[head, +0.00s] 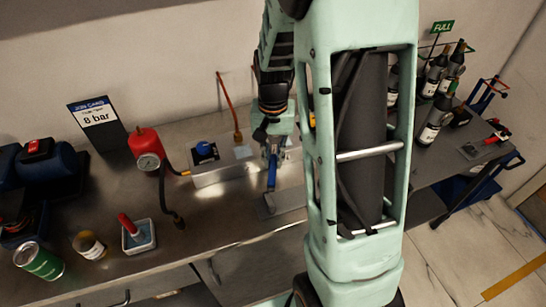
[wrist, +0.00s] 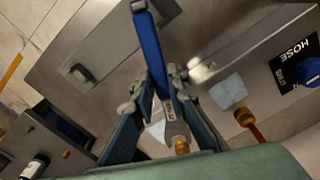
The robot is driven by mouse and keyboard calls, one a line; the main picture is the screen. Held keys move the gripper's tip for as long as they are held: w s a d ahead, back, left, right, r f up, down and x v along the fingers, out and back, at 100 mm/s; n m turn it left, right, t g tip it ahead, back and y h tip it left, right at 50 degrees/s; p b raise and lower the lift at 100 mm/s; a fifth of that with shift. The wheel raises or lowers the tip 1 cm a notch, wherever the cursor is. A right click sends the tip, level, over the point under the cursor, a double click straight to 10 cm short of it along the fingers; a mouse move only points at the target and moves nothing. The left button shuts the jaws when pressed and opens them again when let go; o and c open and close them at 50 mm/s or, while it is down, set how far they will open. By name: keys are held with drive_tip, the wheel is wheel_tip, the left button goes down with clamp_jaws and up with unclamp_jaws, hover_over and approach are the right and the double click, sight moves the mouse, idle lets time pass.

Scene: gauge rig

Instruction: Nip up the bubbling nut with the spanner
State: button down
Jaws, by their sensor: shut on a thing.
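My gripper (head: 270,138) is over the bench, at the right part of the metal block (head: 212,174). In the wrist view my gripper (wrist: 160,85) is shut on the blue-handled spanner (wrist: 150,50). The spanner's handle (head: 271,172) points toward the front of the bench in the head view. Its grey head reaches a brass nut (wrist: 182,146) in the wrist view; I cannot tell whether the jaw is seated on it. No bubbles can be made out. Another brass fitting (wrist: 243,116) with an orange-red hose stands beside it; that hose (head: 228,105) rises at the wall.
A red gauge unit (head: 147,152) with a black hose stands left of the block, near a blue knob (head: 204,150). A white tub with a red-handled brush (head: 138,236), a cup (head: 90,245) and a green can (head: 39,262) stand front left. Bottles (head: 436,75) stand right.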

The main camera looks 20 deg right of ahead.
drive_tip(key=shift+r+p, duration=1.4)
drive_tip(key=shift+r, duration=0.65)
